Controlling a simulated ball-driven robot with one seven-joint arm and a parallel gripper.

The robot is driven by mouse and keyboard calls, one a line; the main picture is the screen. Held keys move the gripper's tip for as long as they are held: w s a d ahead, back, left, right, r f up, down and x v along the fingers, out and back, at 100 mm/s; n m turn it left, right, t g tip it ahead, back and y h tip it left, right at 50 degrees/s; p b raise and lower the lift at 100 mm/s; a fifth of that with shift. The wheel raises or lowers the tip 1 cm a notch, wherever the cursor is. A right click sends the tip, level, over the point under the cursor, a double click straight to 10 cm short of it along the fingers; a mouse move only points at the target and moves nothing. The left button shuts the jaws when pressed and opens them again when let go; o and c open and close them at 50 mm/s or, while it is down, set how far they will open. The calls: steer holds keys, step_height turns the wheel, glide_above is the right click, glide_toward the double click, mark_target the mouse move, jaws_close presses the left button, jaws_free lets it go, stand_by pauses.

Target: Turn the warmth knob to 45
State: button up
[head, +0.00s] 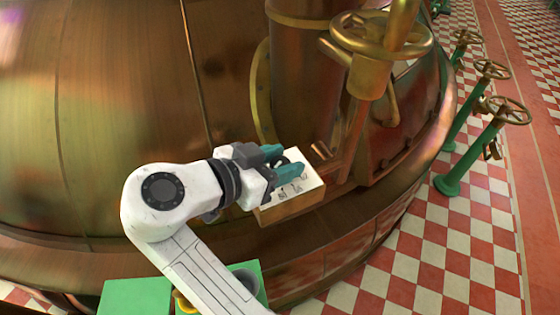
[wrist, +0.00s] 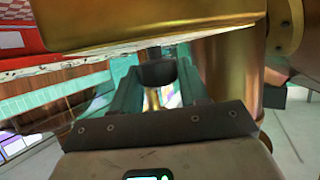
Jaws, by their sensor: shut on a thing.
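The warmth knob is a dark round knob (wrist: 158,72) between my gripper's fingertips in the wrist view. It sits on a white-faced panel box (head: 311,186) with dark markings, fixed on the copper kettle's ledge. My gripper (head: 287,160) has teal fingers and reaches the panel from the left in the head view. In the wrist view my gripper (wrist: 157,85) is shut on the knob. The knob is mostly hidden by the fingers in the head view, and I cannot read its setting.
A large copper kettle (head: 110,110) fills the left and middle. A brass handwheel (head: 380,35) stands above the panel. Green posts with handwheels (head: 470,150) stand on the checkered floor (head: 440,250) at right. A green block (head: 136,297) is at the bottom.

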steer(key=o, duration=1)
steer(key=v, duration=1)
steer(key=shift+s+a+r, duration=0.1)
steer(key=shift+s+a, duration=0.15)
